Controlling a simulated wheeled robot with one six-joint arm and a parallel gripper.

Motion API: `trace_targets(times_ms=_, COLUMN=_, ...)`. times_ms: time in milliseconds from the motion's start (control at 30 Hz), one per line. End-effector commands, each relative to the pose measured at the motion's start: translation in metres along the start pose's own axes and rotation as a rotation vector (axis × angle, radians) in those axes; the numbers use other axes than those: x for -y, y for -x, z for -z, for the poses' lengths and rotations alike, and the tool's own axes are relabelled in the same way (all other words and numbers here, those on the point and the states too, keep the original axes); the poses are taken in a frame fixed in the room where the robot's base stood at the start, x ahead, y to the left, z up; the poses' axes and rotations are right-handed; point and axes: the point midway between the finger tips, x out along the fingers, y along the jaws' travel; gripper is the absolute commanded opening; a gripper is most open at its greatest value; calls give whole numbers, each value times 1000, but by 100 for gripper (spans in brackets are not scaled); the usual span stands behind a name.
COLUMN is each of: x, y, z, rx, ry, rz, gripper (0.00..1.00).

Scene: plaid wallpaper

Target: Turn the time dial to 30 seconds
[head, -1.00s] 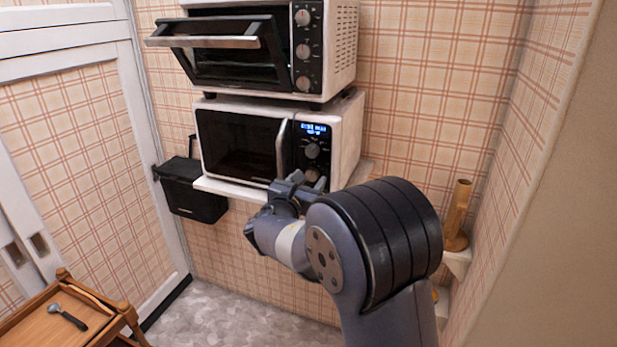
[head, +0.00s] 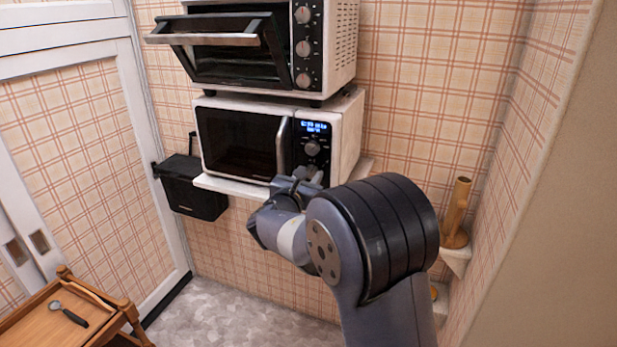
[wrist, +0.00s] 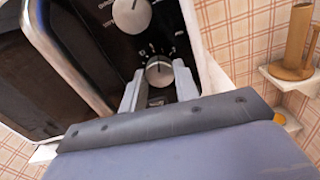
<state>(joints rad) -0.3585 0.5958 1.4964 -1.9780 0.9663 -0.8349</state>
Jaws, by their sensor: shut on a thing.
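The microwave (head: 347,140) stands on a white wall shelf, its door shut. Its black panel has a blue lit display (head: 313,127) too small to read surely. The upper dial (head: 312,148) is clear of my gripper; it also shows in the wrist view (wrist: 132,13). The lower dial, the time dial (wrist: 158,71), has numbers around it and a pale mark on its face. My gripper (wrist: 160,80) is shut on this dial, one finger on each side. In the head view my gripper (head: 308,177) hides most of that dial. I cannot tell which number it points to.
A toaster oven (head: 340,45) with its door tilted open stands on the microwave. The microwave's door handle (head: 282,146) is just left of my gripper. A black box (head: 190,190) hangs at left. A wooden holder (head: 457,215) stands on a right shelf. A wooden cart (head: 40,330) is at lower left.

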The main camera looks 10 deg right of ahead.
Motion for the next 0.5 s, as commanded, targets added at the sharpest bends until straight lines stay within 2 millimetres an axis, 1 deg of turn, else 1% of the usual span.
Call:
trace_targets(times_ms=233, x=1, y=0, z=3, rx=2, ry=-47, rz=2, gripper=7)
trace_targets(times_ms=500, x=0, y=0, z=4, rx=4, ry=-192, rz=0, gripper=7)
